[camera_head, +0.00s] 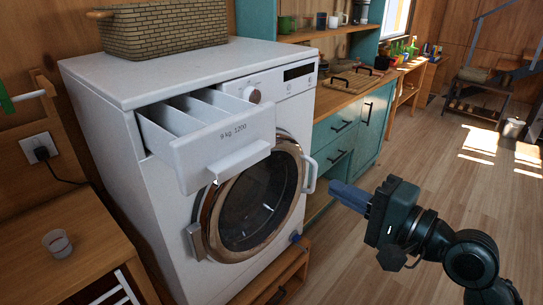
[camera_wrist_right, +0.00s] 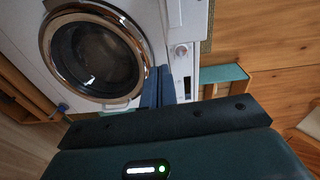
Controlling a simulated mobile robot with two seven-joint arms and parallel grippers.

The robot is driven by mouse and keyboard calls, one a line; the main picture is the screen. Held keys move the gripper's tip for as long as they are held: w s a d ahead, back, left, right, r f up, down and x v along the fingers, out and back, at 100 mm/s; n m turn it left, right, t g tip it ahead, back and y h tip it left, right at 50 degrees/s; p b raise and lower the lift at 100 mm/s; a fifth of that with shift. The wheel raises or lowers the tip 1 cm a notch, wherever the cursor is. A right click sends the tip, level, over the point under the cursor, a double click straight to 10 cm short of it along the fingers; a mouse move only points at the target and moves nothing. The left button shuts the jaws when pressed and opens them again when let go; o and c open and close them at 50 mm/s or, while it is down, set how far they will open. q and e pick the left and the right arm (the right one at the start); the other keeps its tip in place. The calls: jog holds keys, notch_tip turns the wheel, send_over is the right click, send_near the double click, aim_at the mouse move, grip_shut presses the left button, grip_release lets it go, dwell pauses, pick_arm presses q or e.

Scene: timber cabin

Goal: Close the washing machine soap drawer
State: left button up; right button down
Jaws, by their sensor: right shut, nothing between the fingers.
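The white washing machine (camera_head: 160,215) stands at the left-centre of the head view. Its soap drawer (camera_head: 225,145) is pulled well out at the upper left of the front, with its compartments showing. The round door (camera_head: 255,200) below is shut. My right gripper (camera_head: 338,190) is in front of the machine, to the right of the door and below the drawer, apart from both in the head view. Its blue fingers are shut and empty. In the right wrist view the closed fingers (camera_wrist_right: 158,88) point towards the machine beside the door (camera_wrist_right: 92,52). My left gripper is not seen.
A woven basket (camera_head: 165,28) sits on top of the machine. A wooden side table (camera_head: 90,245) with a small cup (camera_head: 57,243) stands at the left. A teal cabinet (camera_head: 340,150) with handles is right of the machine. The wooden floor (camera_head: 480,200) at the right is open.

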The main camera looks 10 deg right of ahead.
pick_arm(q)
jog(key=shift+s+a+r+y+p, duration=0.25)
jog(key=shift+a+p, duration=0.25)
jog(key=shift+p, duration=0.75)
pick_arm(e)
jog(key=a+r+x, duration=0.1)
jog(key=x, duration=1.3)
jog(key=shift+s+r+y, duration=0.3)
jog(key=shift+y, duration=0.1)
